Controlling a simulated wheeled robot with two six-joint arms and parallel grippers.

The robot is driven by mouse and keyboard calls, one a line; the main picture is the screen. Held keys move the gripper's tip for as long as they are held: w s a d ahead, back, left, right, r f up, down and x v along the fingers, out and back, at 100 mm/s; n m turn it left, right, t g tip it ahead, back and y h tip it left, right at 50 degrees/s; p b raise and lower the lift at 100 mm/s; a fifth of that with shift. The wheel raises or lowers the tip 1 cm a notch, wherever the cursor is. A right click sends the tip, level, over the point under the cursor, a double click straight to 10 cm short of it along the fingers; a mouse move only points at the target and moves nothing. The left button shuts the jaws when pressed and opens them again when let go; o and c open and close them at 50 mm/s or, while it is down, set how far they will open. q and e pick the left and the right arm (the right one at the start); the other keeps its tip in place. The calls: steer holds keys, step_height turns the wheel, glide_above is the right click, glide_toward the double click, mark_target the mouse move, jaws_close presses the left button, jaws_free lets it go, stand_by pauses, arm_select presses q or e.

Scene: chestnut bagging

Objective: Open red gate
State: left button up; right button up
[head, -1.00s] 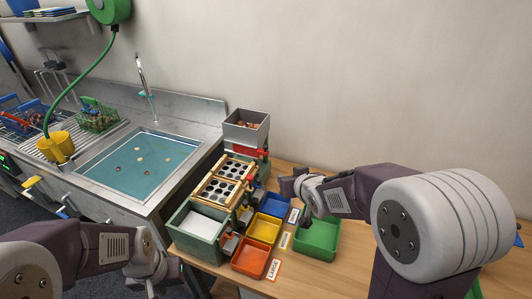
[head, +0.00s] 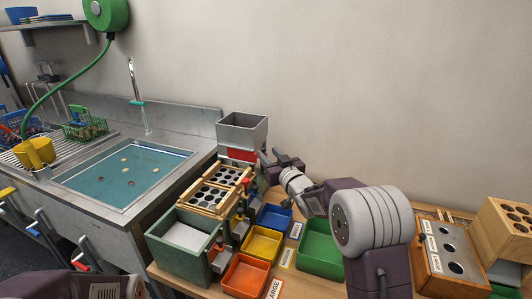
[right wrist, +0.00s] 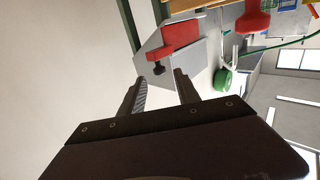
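The red gate (head: 241,155) is on the front of the grey hopper (head: 256,133), low on its body. In the right wrist view the red gate (right wrist: 181,37) shows a dark knob (right wrist: 158,69) standing out toward me. My right gripper (head: 274,157) is just right of the gate in the head view. In the right wrist view its two fingers (right wrist: 160,80) are apart, with the knob just beyond and between their tips. Nothing is between the fingers, and contact cannot be seen. My left arm shows at the bottom left of the head view, but its gripper is out of frame.
Below the hopper is a wooden sorting rack (head: 216,189) with round holes. Blue (head: 274,217), yellow (head: 262,243), orange (head: 245,274) and green (head: 321,248) trays stand beside it. A sink (head: 120,180) is at left. A wooden box with holes (head: 449,259) is at right.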

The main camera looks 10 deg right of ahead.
steer(key=shift+x, duration=1.4)
jaws_close()
stand_by(0.4)
